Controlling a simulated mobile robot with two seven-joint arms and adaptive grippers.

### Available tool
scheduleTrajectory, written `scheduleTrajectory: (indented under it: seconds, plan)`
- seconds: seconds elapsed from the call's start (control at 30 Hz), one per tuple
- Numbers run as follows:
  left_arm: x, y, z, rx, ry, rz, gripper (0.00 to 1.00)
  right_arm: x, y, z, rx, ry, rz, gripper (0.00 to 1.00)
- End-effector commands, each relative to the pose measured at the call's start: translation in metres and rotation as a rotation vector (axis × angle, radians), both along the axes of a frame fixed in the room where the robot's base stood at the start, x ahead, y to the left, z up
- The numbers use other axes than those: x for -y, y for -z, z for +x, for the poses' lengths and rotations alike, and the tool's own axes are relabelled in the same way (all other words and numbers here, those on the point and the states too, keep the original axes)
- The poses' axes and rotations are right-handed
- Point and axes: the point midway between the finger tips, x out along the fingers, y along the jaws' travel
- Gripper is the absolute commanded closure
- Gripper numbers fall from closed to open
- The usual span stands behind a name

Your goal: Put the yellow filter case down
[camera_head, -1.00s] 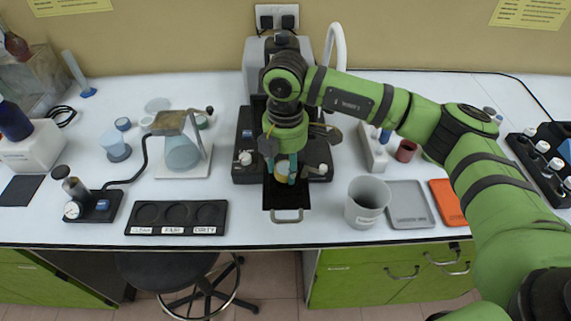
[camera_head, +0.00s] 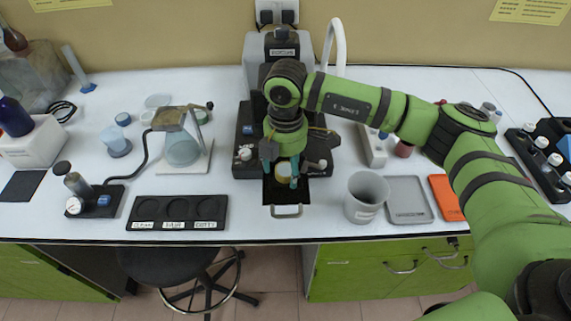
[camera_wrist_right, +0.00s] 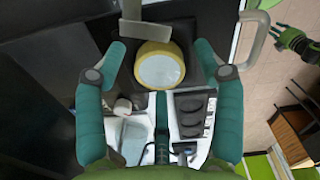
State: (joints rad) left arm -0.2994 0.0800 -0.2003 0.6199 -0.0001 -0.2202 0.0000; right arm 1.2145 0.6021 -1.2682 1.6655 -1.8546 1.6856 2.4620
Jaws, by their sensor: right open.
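The yellow filter case (camera_wrist_right: 160,68) is a short round piece with a pale top. It stands upright in a small black tray (camera_wrist_right: 203,62) that juts from the black instrument. In the head view the case (camera_head: 283,170) is partly hidden by my right gripper (camera_head: 282,174). My right gripper (camera_wrist_right: 162,57) is open, with one teal finger on each side of the case. In the wrist view, gaps show between the fingers and the case. A green and black hand (camera_wrist_right: 292,40), likely my left gripper, shows small at the upper right of that view.
A grey beaker (camera_head: 366,196), a grey tray (camera_head: 408,200) and an orange tray (camera_head: 446,197) stand right of the instrument. A black three-well holder (camera_head: 177,226) and a flask on a stand (camera_head: 183,148) are to the left. The instrument (camera_head: 245,128) rises behind the gripper.

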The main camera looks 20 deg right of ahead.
Motion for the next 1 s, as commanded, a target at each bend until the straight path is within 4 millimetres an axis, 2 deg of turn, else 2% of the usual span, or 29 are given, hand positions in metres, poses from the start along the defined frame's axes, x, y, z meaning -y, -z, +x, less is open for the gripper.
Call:
scheduleTrajectory:
  seconds: [0.03, 0.17, 0.4, 0.6, 0.8, 1.0]
  plan:
    - [0.000, -0.005, 0.000, 0.000, 0.000, 0.000, 0.59, 0.000, -0.005, 0.000, 0.001, 0.000, 0.000, 0.31]
    - [0.000, 0.007, 0.000, -0.001, 0.000, 0.000, 0.59, 0.000, -0.019, 0.001, 0.006, -0.001, 0.002, 0.31]
    - [0.000, 0.025, -0.001, -0.001, 0.000, 0.000, 0.59, 0.000, -0.071, 0.001, 0.008, -0.001, 0.002, 0.31]
    - [0.000, 0.034, -0.001, -0.001, 0.000, 0.000, 0.59, 0.000, -0.107, 0.001, 0.004, 0.000, 0.001, 0.31]
    - [0.000, 0.036, -0.001, -0.001, 0.000, 0.000, 0.59, 0.000, -0.122, 0.000, 0.001, 0.000, 0.000, 0.31]
    - [0.000, 0.035, -0.001, -0.001, 0.000, 0.000, 0.59, 0.000, -0.123, 0.000, 0.000, -0.001, 0.000, 0.31]
